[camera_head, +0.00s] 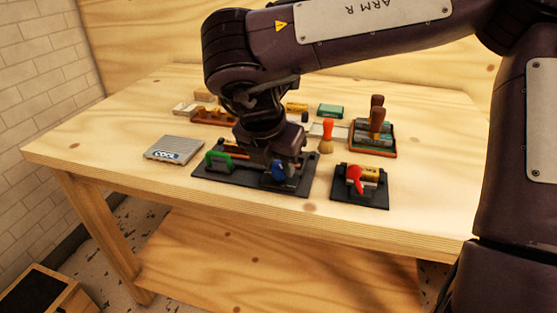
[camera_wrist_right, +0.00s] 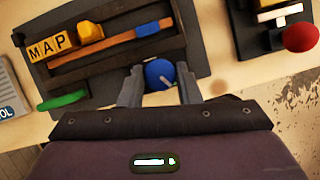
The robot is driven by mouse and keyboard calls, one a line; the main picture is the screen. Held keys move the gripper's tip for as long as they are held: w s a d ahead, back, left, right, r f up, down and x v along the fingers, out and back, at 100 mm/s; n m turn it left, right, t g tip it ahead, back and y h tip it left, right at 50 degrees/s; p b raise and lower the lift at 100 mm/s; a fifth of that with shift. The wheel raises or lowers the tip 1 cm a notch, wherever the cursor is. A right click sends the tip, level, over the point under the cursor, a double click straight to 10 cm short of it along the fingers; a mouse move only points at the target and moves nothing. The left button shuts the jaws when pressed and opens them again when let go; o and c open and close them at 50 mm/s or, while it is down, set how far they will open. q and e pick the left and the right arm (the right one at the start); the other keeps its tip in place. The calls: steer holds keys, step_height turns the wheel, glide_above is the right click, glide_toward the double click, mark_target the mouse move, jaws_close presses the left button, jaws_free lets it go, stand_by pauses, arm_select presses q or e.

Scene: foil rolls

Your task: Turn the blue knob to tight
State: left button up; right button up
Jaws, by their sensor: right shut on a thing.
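The blue knob (camera_head: 279,173) sits at the front right of a dark fixture plate (camera_head: 238,178) on the table. In the right wrist view the knob (camera_wrist_right: 159,74) is round and blue, with a short pale pointer line angled toward the right. My right gripper (camera_wrist_right: 160,84) reaches down from above, its two fingers on either side of the knob and shut on it. In the head view the gripper (camera_head: 273,158) is partly hidden by its own wrist. I cannot read any tight mark. My left gripper is not in view.
A green handle (camera_head: 219,161) and an orange bar (camera_wrist_right: 108,52) share the fixture. A smaller dark plate with a red knob (camera_head: 355,174) stands to the right. Blocks and brushes stand behind. The table's front edge is close.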

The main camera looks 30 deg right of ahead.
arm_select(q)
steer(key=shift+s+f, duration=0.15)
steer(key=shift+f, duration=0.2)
arm_select(e)
steer(key=shift+m, duration=0.3)
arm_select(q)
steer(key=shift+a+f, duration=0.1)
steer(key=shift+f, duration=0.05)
arm_select(e)
steer(key=o, duration=1)
steer(key=shift+c, duration=0.2)
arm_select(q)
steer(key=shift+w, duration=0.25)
arm_select(e)
steer(key=shift+r, duration=0.15)
